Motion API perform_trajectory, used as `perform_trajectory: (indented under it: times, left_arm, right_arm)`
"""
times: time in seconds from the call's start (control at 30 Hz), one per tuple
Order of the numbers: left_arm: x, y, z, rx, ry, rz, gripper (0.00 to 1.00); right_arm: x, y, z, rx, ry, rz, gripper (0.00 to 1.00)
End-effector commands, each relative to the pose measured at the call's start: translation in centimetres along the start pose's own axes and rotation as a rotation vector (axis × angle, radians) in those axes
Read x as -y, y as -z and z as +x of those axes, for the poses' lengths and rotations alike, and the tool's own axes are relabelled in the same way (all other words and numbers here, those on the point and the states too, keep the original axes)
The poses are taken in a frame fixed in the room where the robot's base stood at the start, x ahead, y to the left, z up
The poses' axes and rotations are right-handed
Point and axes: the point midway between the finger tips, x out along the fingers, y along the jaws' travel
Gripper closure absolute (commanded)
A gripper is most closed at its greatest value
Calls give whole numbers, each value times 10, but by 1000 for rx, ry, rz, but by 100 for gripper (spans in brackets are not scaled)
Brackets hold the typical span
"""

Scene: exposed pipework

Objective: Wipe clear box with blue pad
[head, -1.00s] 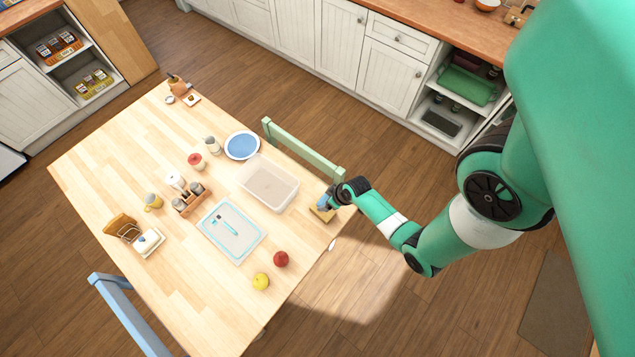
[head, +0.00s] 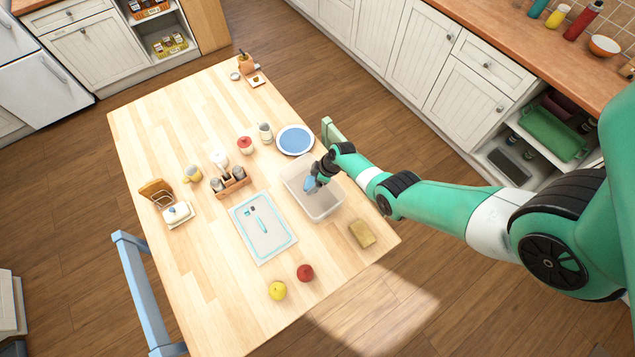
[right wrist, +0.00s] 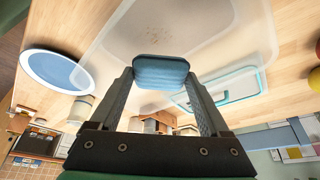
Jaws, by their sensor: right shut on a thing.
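The clear box (head: 326,205) stands open on the wooden table near its right edge. In the right wrist view the clear box (right wrist: 245,40) shows brownish specks on its bottom. My right gripper (head: 314,181) is over the box's upper part in the head view. It is shut on the blue pad (right wrist: 161,72), which sits between the two fingertips. The blue pad also shows in the head view (head: 310,184). Whether the pad touches the box cannot be told. My left gripper is not in view.
A lid with a teal rim (head: 263,228) lies left of the box. A yellowish sponge-like block (head: 361,234) lies by the table's right edge. A blue plate (head: 295,139) is behind the box. A red apple (head: 305,273) and a yellow fruit (head: 277,290) lie in front.

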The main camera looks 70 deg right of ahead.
Motion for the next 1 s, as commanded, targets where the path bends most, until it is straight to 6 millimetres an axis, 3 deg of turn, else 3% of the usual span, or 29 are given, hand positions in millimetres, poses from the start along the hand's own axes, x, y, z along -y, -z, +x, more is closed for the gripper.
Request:
perform_trajectory:
  times: [0.17,0.6,1.0]
  left_arm:
    - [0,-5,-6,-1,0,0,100]
    - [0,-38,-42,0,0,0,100]
    - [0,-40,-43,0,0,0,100]
  right_arm:
    - [0,-3,7,0,0,2,65]
    - [0,-22,52,0,-1,3,65]
    - [0,-23,54,0,-1,3,65]
